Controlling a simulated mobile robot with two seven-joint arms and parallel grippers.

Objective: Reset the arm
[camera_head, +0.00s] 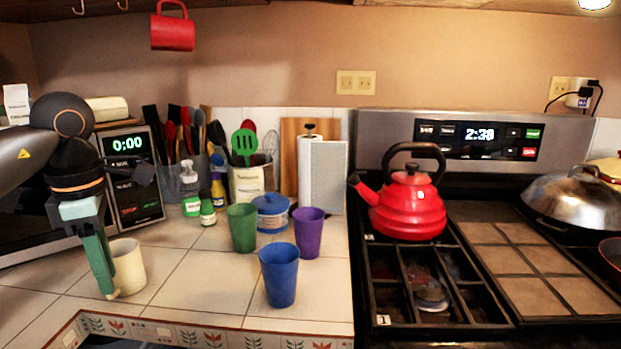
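My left arm comes in from the left edge, and its gripper (112,293) points down over the left part of the tiled counter. Its green finger shows edge-on, so I cannot tell how far apart the fingers are. A cream mug (130,268) stands upright right beside the finger, partly covered by it. I cannot tell whether the finger touches the mug. My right arm and gripper are out of view.
Green (242,228), blue (279,276) and purple (309,233) cups and a blue lidded jar (271,212) stand on the counter. A microwave (133,180) is behind my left arm. A red kettle (408,208) sits on the stove. A red mug (172,31) hangs above.

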